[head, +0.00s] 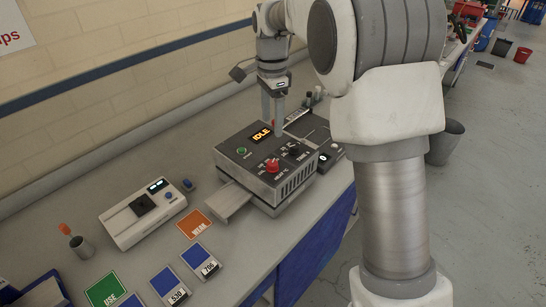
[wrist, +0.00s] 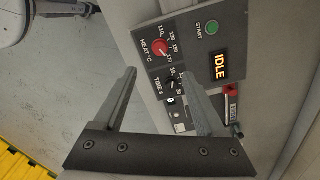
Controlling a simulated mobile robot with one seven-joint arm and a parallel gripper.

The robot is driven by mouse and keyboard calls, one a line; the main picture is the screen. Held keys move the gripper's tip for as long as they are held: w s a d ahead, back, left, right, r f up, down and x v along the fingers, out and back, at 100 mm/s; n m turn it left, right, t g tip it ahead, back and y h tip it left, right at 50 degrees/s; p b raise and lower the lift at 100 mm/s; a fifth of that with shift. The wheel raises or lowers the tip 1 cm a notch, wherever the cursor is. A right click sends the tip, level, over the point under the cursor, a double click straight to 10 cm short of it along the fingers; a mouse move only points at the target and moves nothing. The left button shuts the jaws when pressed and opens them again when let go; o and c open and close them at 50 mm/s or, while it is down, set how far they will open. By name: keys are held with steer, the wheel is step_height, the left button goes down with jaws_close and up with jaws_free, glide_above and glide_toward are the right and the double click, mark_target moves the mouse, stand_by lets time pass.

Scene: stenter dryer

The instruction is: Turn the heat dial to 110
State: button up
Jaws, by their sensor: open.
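The stenter dryer (head: 248,176) is a dark-topped box on the bench in the head view. Its red heat dial (head: 272,165) also shows in the wrist view (wrist: 160,49), beside the "HEAT °C" label and a scale of numbers. A light mark shows on the dial; I cannot tell exactly which number it points to. My gripper (head: 273,118) is above the dryer's back part, behind the dial in the head view. Its two fingers stand apart and empty in the wrist view (wrist: 158,70), with the dial just beyond their tips.
The black time dial (wrist: 170,85), green START button (wrist: 212,27) and lit IDLE display (wrist: 219,65) are near the heat dial. A white device (head: 148,212) and an orange card (head: 194,224) lie to the left on the bench. A metal tray (head: 222,201) juts from the dryer.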

mark_target(273, 162)
step_height(273, 162, down, 14)
steer(key=shift+r+p, duration=0.25)
steer(key=shift+p, duration=0.15)
steer(key=shift+c, duration=0.2)
jaws_close()
